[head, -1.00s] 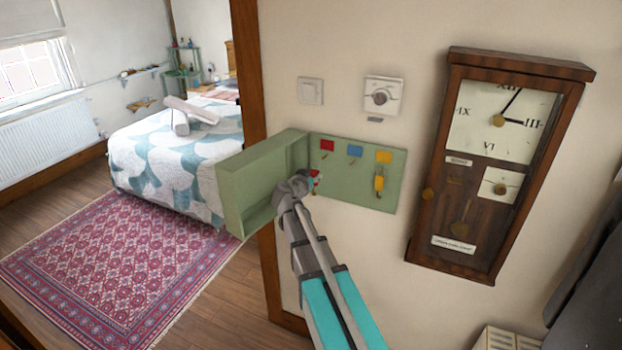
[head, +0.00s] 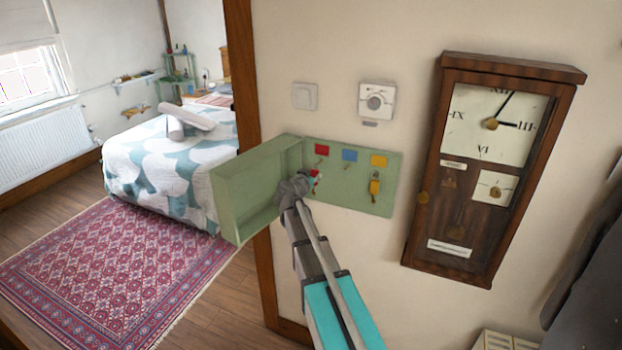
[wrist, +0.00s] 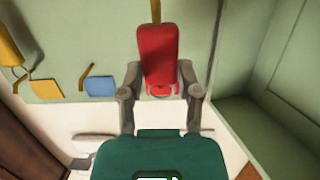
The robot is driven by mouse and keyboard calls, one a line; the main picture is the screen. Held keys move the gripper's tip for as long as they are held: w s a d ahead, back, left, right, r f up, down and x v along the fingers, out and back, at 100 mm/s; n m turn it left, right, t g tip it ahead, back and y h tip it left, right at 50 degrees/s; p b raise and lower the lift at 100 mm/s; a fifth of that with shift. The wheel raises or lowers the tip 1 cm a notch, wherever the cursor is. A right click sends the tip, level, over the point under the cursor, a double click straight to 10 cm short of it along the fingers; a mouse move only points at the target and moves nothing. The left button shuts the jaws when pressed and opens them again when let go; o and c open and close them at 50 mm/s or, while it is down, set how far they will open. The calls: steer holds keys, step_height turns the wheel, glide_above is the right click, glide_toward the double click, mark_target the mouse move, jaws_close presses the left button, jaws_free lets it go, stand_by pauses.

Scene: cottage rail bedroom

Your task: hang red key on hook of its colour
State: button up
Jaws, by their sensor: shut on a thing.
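My gripper (wrist: 160,92) is shut on the red key (wrist: 158,52), with one grey finger on each side of its red body. In the head view the red key (head: 316,178) is small and partly hidden by my gripper (head: 308,186). It is just below the red label (head: 322,150) and its hook (head: 320,164) on the green key board (head: 345,190). I cannot tell whether key and hook touch. The blue label (head: 349,155) has an empty hook. A yellow key (head: 374,186) hangs under the yellow label (head: 379,161).
The open green cabinet door (head: 228,200) stands close on the left of my gripper. A wall clock (head: 480,170) is to the right, a thermostat (head: 376,99) and light switch (head: 305,96) above. The wall below the board is clear.

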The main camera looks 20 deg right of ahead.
steer(key=shift+x, duration=0.95)
steer(key=shift+w+d+f+b, duration=0.35)
steer(key=shift+w+d+b, duration=0.1)
steer(key=shift+d+b, duration=0.05)
steer(key=o, duration=1.1)
steer(key=shift+r, duration=0.1)
